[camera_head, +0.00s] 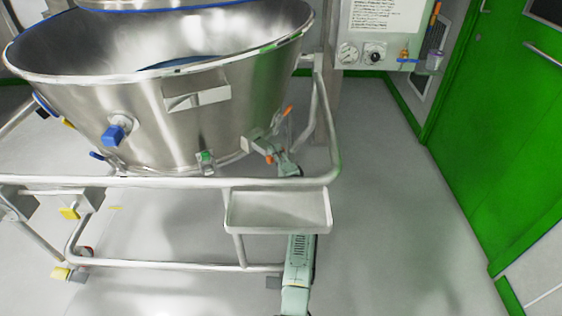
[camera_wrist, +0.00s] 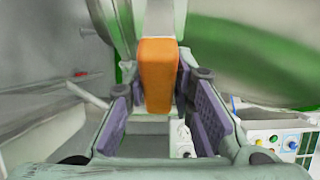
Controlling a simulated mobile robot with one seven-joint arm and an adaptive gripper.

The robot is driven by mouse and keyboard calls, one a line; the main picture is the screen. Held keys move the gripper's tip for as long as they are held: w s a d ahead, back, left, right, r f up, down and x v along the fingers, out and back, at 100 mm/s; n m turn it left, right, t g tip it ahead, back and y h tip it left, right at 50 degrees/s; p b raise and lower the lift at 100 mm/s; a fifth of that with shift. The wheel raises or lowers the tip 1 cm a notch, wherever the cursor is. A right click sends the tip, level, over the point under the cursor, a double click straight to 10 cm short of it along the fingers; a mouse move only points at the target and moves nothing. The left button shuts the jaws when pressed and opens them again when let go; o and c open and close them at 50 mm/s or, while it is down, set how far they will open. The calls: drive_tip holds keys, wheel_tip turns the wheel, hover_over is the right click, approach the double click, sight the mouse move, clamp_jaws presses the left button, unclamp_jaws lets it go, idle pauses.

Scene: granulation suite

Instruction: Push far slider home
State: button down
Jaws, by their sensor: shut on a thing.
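An orange block-shaped handle (camera_wrist: 158,72), which I take to be the far slider's grip, stands upright between the purple pads of my gripper (camera_wrist: 160,105). The pads lie on both sides of it, and its lower end is between them. In the head view my gripper (camera_head: 275,150) is at the lower right of the steel bowl (camera_head: 110,110), beside a grey fitting (camera_head: 253,144). Small orange parts (camera_head: 288,111) show there. My gripper and the frame partly hide the handle in the head view, so how far the slider is in cannot be told.
A tubular rail (camera_head: 200,181) and a small steel tray (camera_head: 278,212) stand in front of my arm. A control panel (camera_head: 375,52) is at the back, with a green door (camera_head: 500,110) at right. The floor (camera_head: 400,230) at right is clear.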

sight(268, 153)
drive_tip(key=w+a+b, duration=0.1)
drive_tip(key=w+a, duration=0.1)
drive_tip(key=w+a+b, duration=0.1)
drive_tip(key=a, duration=0.1)
drive_tip(key=shift+w+f, duration=0.2)
drive_tip(key=shift+w, duration=0.2)
drive_tip(key=shift+w+a+r, duration=0.1)
drive_tip(key=shift+w+r, duration=0.05)
drive_tip(key=shift+r, duration=0.05)
drive_tip(key=c, duration=1.4)
unclamp_jaws()
drive_tip(key=shift+a, duration=0.1)
drive_tip(key=shift+s+d, duration=0.3)
drive_tip(key=shift+s, duration=0.15)
drive_tip(key=v, duration=1.1)
drive_tip(key=shift+a, duration=0.1)
